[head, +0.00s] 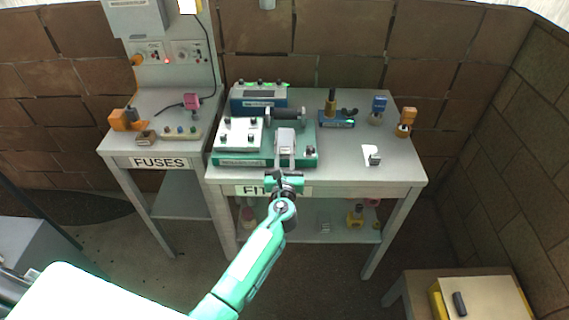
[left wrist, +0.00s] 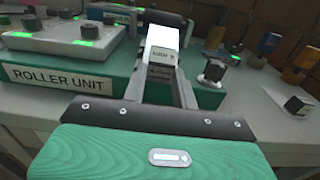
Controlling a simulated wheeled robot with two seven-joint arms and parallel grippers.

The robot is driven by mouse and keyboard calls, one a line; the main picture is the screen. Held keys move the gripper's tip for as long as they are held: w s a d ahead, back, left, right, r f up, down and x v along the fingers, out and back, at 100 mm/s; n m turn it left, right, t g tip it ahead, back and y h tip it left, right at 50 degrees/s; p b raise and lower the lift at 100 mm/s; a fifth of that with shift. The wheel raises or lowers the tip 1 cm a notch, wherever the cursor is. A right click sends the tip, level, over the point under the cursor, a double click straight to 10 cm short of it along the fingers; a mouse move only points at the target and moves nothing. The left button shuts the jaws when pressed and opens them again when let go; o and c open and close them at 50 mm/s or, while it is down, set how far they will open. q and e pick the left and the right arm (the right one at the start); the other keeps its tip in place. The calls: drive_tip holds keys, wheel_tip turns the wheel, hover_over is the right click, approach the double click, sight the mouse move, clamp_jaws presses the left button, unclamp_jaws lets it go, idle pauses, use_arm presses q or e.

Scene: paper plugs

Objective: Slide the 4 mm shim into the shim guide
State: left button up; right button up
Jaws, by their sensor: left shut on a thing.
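My left gripper (head: 285,163) is shut on a pale block with a small dark-printed label (left wrist: 163,45), seemingly the shim. The print is too small to read. The block (head: 286,138) is over the front right part of the green roller unit (head: 240,161), in front of its dark roller (head: 286,115). In the left wrist view it stands out beyond the fingertips (left wrist: 164,82), against the roller unit (left wrist: 60,80). I cannot make out a shim guide or whether the block touches anything; the fingers and block hide that area. My right gripper is not in view.
A white control box (head: 239,134) stands left of the block. A dark knob (left wrist: 212,72) is close on its right. A blue fixture (head: 337,121), small blue and orange pieces, and a white-grey piece (head: 372,156) are farther right. The table's front right is mostly clear.

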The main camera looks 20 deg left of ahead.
use_arm(q)
drive_tip(key=shift+a+f, duration=0.1)
drive_tip(key=shift+f, duration=0.05)
drive_tip(key=shift+w+a+f, duration=0.1)
drive_tip(key=shift+w+f, duration=0.05)
drive_tip(key=shift+w, duration=0.1)
drive_tip(key=shift+w+a, duration=0.15)
drive_tip(key=shift+w, duration=0.3)
drive_tip(key=shift+s, duration=0.1)
